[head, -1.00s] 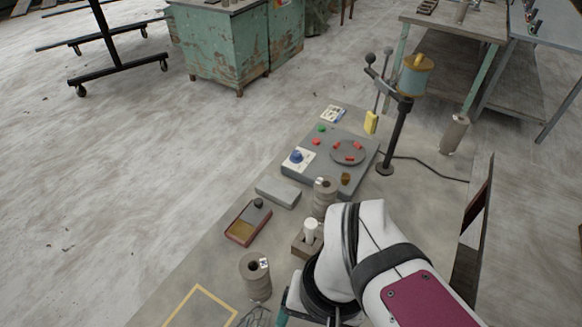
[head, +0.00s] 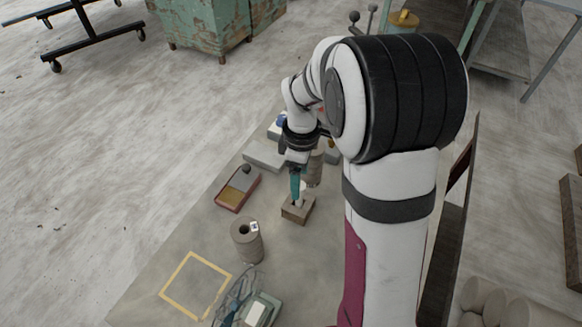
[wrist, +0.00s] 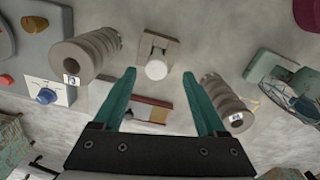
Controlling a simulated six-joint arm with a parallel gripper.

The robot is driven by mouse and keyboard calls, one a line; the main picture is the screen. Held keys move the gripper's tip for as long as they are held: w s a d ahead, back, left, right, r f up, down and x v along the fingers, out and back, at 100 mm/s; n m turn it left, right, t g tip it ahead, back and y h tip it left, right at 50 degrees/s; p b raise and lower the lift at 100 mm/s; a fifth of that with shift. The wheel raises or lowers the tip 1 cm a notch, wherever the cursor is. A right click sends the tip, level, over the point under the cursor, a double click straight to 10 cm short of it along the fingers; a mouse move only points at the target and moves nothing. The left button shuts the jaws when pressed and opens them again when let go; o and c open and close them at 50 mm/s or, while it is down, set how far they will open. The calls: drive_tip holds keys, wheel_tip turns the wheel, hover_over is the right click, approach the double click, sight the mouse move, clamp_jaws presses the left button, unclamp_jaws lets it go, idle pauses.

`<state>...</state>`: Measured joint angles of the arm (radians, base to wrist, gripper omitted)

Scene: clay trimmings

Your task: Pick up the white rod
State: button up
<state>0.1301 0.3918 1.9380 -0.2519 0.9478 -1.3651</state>
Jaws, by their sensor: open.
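The white rod (wrist: 156,69) stands in a small brown block (wrist: 168,44) in the wrist view, its round white end facing the camera. My gripper (wrist: 159,75) is open, with its two teal fingers spread to the left and right of the rod's end. Neither finger visibly touches the rod. How far the fingertips reach down along it I cannot tell. In the head view my gripper (head: 296,186) is directly over the block (head: 297,212), and the rod is mostly hidden behind the fingers.
A ridged grey cylinder (head: 247,240) with a tag stands nearer; another (head: 315,168) stands close behind my gripper. A red-edged tray (head: 236,197) and a pale grey slab (head: 263,155) lie to the left. A yellow square outline (head: 195,285) and wire tools (head: 236,298) are in front.

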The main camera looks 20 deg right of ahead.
sight(298, 203)
drive_tip(key=f, duration=0.7)
drive_tip(key=shift+w+f, duration=0.2)
drive_tip(key=shift+w, duration=0.05)
clamp_jaws()
